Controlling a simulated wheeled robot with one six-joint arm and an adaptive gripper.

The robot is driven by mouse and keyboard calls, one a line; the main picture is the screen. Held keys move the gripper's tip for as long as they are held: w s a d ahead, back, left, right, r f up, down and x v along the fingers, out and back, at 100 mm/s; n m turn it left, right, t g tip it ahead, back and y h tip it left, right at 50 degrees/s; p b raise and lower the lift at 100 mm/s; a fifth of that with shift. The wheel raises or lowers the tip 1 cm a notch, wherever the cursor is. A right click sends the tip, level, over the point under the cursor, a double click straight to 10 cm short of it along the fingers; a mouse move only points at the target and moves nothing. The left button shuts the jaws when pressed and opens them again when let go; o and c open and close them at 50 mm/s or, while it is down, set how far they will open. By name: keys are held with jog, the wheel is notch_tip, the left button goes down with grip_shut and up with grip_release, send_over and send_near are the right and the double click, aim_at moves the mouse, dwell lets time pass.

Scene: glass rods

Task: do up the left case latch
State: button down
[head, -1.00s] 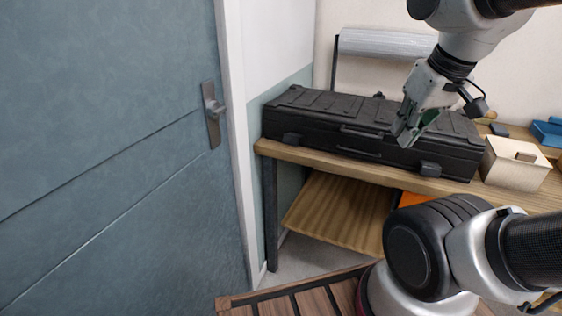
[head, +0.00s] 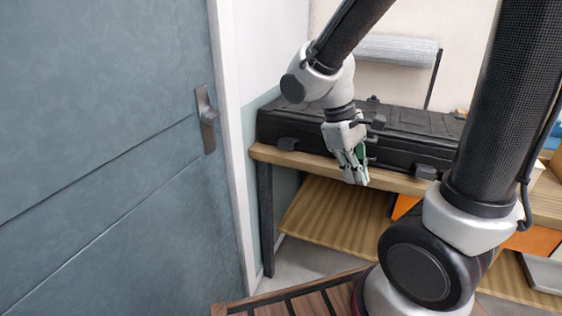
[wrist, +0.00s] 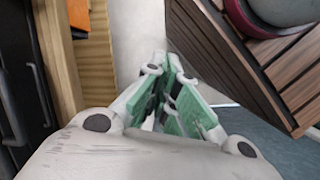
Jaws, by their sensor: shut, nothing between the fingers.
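The black case (head: 400,122) lies shut-looking on the wooden shelf along the wall in the head view. Its left latch (head: 287,144) is a dark block low on the front face near the left end. A right latch (head: 426,172) sits near the other end. My gripper (head: 356,183) is shut and empty, pointing down in front of the case and to the right of the left latch, apart from it. In the wrist view my gripper (wrist: 172,105) shows green pads close together. A strip of the case (wrist: 22,70) shows at the left edge there.
The wooden shelf (head: 400,181) has a front edge just below the case. A lower wooden board (head: 330,215) lies beneath it. A blue-grey door (head: 100,130) with a handle (head: 206,118) stands at the left. A clear roll (head: 395,50) is behind the case.

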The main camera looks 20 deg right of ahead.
jog(key=w+a+f+n+t+h, duration=0.4)
jog(key=w+f+n+t+h, duration=0.1)
jog(key=w+f+n+h, duration=0.75)
jog(key=w+a+f+n+t+y, duration=0.2)
jog(key=w+a+n+t, duration=0.2)
jog(key=a+n+t, duration=0.1)
jog(key=w+a+f+n+t+y, duration=0.1)
jog(key=w+a+n+t+y, duration=0.2)
jog(key=a, duration=0.4)
jog(key=shift+w+f+n+t, duration=0.35)
jog(key=shift+w+n+t, duration=0.5)
jog(key=shift+t, duration=0.25)
jog(key=shift+d, duration=0.1)
